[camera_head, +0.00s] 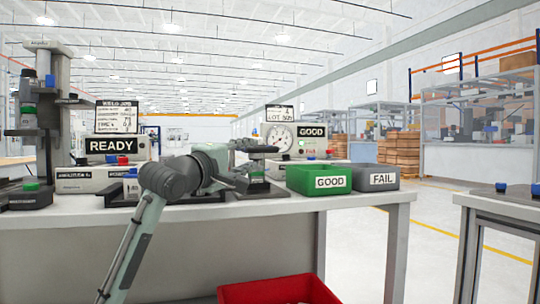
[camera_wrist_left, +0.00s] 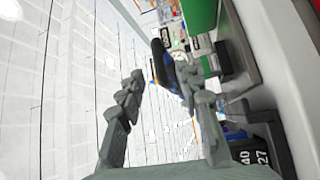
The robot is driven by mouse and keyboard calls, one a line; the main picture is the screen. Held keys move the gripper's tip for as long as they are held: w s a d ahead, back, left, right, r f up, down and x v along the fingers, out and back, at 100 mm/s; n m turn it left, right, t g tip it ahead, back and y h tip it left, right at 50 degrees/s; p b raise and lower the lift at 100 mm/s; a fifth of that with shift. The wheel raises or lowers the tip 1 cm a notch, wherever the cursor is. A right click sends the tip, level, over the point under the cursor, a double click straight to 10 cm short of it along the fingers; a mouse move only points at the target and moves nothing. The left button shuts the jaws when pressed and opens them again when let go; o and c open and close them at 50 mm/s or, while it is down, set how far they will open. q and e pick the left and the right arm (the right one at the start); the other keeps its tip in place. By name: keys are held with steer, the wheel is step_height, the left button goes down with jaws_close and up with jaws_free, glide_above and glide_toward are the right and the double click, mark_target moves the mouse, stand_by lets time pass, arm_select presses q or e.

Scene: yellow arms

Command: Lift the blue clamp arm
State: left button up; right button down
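My left gripper (camera_head: 250,166) reaches right over a dark fixture base (camera_head: 262,191) at the front of the workbench. In the left wrist view its two fingers (camera_wrist_left: 160,95) stand apart, with a clear gap. A dark bar with a blue part, which looks like the blue clamp arm (camera_wrist_left: 163,66), shows beyond the fingertips, nearer the right-hand finger. I cannot tell whether it touches that finger. In the head view the clamp arm cannot be made out behind the gripper. My right gripper is not in view.
A green GOOD bin (camera_head: 318,179) and a grey FAIL bin (camera_head: 374,177) stand right of the gripper. A READY box (camera_head: 116,148) and a tall dark press (camera_head: 47,110) stand left. A dial gauge (camera_head: 280,137) is behind. A red bin (camera_head: 280,290) sits below the bench.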

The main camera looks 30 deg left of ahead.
mark_target(261, 150)
arm_select(q)
steer(key=w, duration=0.4)
steer(key=w+r, duration=0.1)
steer(key=w, duration=0.2)
steer(key=shift+w+a, duration=0.1)
steer(key=shift+a, duration=0.15)
steer(key=shift+c, duration=0.6)
jaws_close()
